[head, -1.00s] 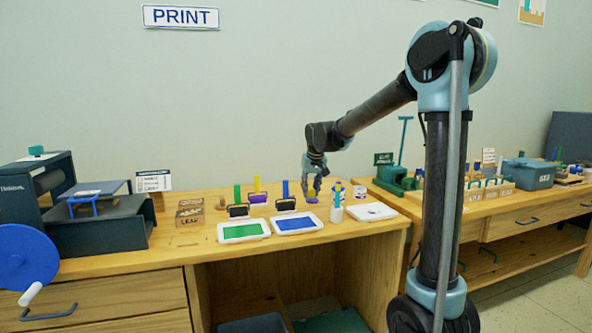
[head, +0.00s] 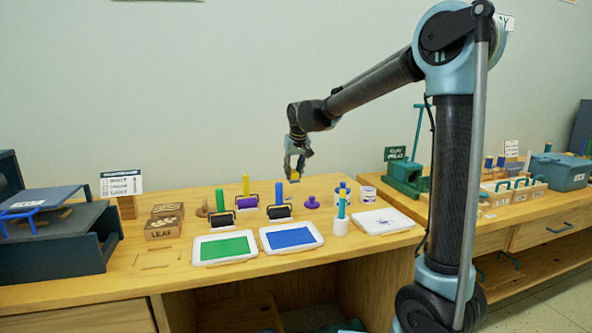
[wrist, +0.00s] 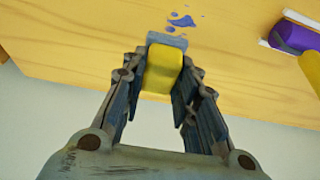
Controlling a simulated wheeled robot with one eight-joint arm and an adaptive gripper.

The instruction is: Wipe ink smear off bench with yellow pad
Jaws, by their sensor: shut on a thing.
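My gripper (head: 297,172) is shut on the yellow pad (head: 295,177) and holds it above the back of the wooden bench (head: 365,249). In the wrist view the yellow pad (wrist: 163,70) sits between the fingers (wrist: 160,85), with a grey-blue strip at its far end. The blue ink smear (wrist: 183,20) lies on the bench just beyond the pad in that view, as a blot with small spots. I cannot make out the smear in the head view.
Several rollers, one with a yellow handle (head: 246,186), stand behind the green tray (head: 225,248) and the blue tray (head: 292,237).

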